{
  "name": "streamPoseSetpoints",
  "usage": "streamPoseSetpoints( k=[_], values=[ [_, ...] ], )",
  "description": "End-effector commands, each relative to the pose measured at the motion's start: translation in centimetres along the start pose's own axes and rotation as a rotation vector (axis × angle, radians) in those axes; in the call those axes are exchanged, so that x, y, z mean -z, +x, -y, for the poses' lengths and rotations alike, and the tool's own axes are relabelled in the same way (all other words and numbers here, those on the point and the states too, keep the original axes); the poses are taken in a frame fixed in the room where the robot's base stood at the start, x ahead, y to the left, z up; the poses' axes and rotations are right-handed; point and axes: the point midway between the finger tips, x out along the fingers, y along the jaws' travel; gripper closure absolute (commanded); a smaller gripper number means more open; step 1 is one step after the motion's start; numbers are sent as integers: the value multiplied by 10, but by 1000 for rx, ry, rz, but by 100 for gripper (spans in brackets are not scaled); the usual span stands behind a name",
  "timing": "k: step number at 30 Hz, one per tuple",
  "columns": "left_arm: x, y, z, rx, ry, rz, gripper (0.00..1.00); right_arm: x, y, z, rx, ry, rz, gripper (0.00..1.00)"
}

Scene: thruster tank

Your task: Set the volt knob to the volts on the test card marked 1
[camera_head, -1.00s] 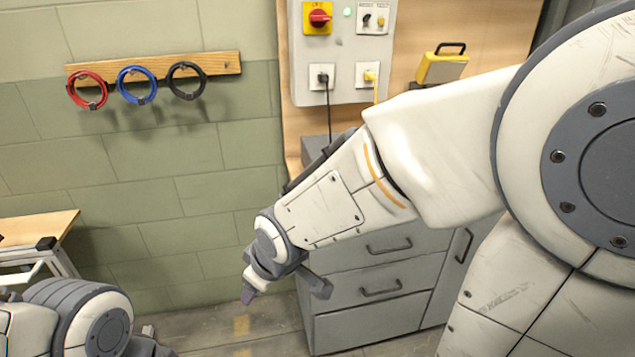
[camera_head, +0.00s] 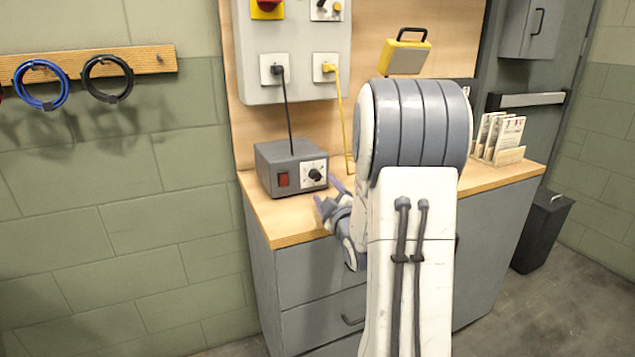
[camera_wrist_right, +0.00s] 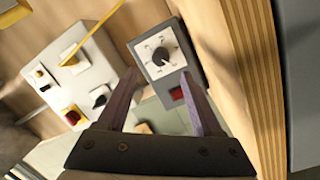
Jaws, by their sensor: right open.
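The volt knob (camera_head: 315,174) is a black dial on a white plate at the right of the grey power supply's front (camera_head: 290,152), beside a red switch (camera_head: 282,180). It also shows in the right wrist view (camera_wrist_right: 160,55), ahead of the fingers; its setting is too small to read. My right gripper (camera_head: 325,193) is open and empty, just in front of and below the knob. In the right wrist view its two fingers (camera_wrist_right: 157,98) stand apart. Several cards stand in a wooden holder (camera_head: 508,156) at the right; their markings are unreadable. My left gripper is out of view.
The wooden bench top (camera_head: 290,222) holds the supply near its left end. A wall panel (camera_head: 300,40) with black and yellow cables hangs behind. A dark bin (camera_head: 543,230) is on the floor at the right.

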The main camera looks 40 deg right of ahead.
Motion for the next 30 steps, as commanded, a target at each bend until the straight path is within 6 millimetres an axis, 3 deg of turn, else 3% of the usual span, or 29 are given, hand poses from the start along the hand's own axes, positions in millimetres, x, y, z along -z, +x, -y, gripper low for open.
streamPoseSetpoints(
  k=[3,9,15,23,28,30],
  values=[
    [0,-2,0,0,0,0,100,2,25,1,3,1,-3,33],
    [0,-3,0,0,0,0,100,1,55,1,2,2,0,33],
    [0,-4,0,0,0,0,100,0,68,0,2,2,1,33],
    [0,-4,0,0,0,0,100,-2,68,0,0,3,3,33],
    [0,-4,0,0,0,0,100,-2,68,-1,0,3,3,98],
    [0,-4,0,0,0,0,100,-2,68,-1,0,3,3,100]
  ],
)
